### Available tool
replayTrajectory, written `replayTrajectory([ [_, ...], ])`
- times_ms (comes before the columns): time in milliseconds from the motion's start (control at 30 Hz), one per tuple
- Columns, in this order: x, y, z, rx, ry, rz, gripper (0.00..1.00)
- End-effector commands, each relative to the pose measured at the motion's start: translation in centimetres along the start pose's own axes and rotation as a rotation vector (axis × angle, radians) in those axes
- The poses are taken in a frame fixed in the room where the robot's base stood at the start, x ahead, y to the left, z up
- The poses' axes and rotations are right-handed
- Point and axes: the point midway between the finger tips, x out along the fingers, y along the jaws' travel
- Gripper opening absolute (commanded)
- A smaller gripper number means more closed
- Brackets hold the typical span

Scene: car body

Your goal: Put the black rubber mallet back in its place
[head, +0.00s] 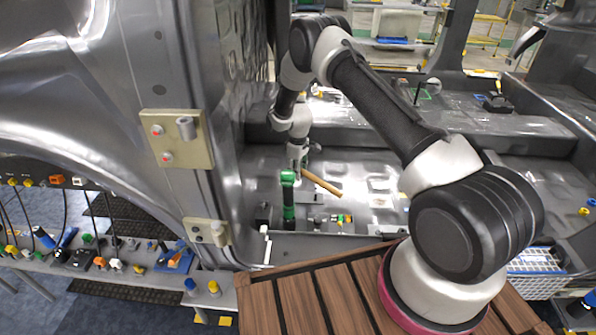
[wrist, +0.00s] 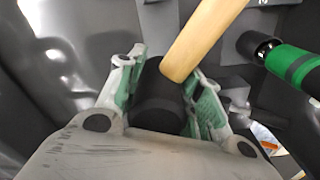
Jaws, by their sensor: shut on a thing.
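The black rubber mallet has a dark head (wrist: 160,98) and a light wooden handle (wrist: 203,38). My gripper (wrist: 160,105) is shut on the mallet's head, with a green-padded finger on each side. The handle angles up and right in the wrist view. In the head view the wooden handle (head: 322,183) slants down to the right from my gripper (head: 299,166), over the car body's floor. The head is mostly hidden there. Whether the mallet touches the floor is unclear.
A green and black tool (head: 288,195) stands upright close to the mallet; it also shows at right in the wrist view (wrist: 295,68). Small coloured parts (head: 343,218) lie on the metal floor. The car's door pillar (head: 215,120) rises at left. A side shelf (head: 150,270) is crowded with tools.

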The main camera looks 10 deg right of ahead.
Motion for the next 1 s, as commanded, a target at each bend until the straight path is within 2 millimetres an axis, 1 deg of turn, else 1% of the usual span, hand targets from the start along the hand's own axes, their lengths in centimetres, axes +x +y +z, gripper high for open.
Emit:
replayTrajectory([
  [100, -0.1, 0.0, 0.1, -0.243, -0.002, -0.002, 0.00],
  [200, -0.1, 0.0, 0.1, -0.420, -0.003, -0.005, 0.00],
  [300, -0.1, -0.1, 0.1, -0.551, -0.004, -0.006, 0.00],
  [400, -0.1, -0.1, 0.1, -0.635, -0.004, -0.007, 0.00],
  [500, 0.1, -0.1, 0.1, -0.677, -0.004, -0.007, 0.00],
  [667, 0.7, -0.1, 0.1, -0.687, -0.003, -0.006, 0.00],
  [1000, 3.3, -0.1, 0.2, -0.685, -0.004, -0.007, 0.00],
])
